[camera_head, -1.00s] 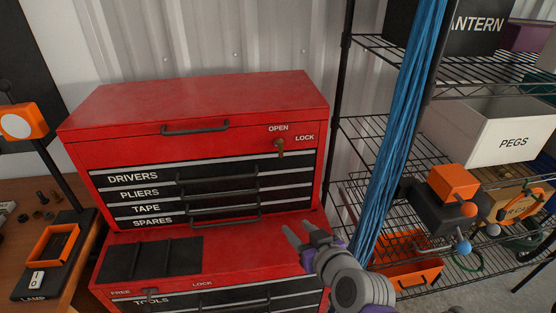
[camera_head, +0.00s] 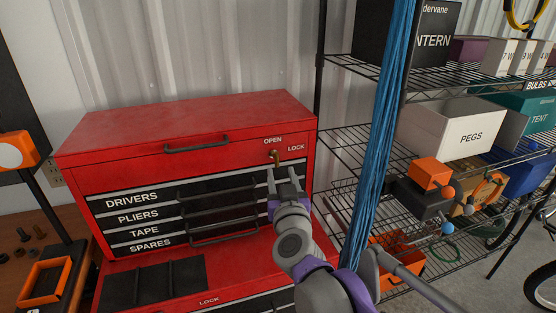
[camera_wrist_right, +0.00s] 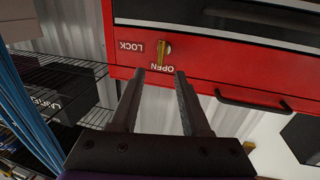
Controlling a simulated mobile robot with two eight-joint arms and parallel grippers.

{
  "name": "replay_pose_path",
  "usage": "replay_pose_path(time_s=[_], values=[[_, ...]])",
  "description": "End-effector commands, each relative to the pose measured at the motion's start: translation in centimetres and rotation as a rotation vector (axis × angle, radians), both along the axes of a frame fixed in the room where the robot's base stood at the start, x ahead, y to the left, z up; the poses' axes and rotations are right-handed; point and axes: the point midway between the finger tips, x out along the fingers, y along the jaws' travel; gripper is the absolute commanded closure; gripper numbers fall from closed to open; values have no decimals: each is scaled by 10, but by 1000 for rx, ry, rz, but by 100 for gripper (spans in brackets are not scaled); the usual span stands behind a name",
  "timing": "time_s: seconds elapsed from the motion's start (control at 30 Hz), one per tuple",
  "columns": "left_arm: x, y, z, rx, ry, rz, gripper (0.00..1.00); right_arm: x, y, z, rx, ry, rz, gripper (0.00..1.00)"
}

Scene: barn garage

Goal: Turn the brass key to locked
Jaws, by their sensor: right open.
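The brass key (camera_head: 273,156) sits in the lock on the red tool chest (camera_head: 80,178), below the OPEN label and left of the LOCK label. In the wrist view, which shows the labels upside down, the brass key (camera_wrist_right: 161,54) lies in line with OPEN, not turned toward LOCK. My right gripper (camera_head: 282,174) is open and empty, just short of the key. In the wrist view the right gripper's fingertips (camera_wrist_right: 160,74) are apart, with the key beyond the gap between them and not touched. My left gripper is not in view.
A blue cable bundle (camera_head: 385,140) hangs right of my right arm, before a wire shelf (camera_head: 345,135) with a PEGS bin (camera_head: 450,130). The chest's lid handle (camera_head: 196,145) and drawer handles stick out left of the key. An orange lamp (camera_head: 18,150) stands at far left.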

Motion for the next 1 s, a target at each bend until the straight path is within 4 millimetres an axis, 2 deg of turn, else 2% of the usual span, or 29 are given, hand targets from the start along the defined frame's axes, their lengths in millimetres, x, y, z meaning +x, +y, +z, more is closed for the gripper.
replay_pose_path(time_s=[0.03,0.2,0.4,0.8,0.87,1.0], values=[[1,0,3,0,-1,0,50,12,1,2,-2,-1,-1,53],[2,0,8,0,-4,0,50,42,5,2,-2,-1,0,53],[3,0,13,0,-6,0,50,66,8,1,0,0,1,53],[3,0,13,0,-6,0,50,73,9,0,-1,1,2,53],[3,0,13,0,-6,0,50,72,9,0,-1,1,2,62],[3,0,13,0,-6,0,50,72,9,0,-1,1,2,88]])
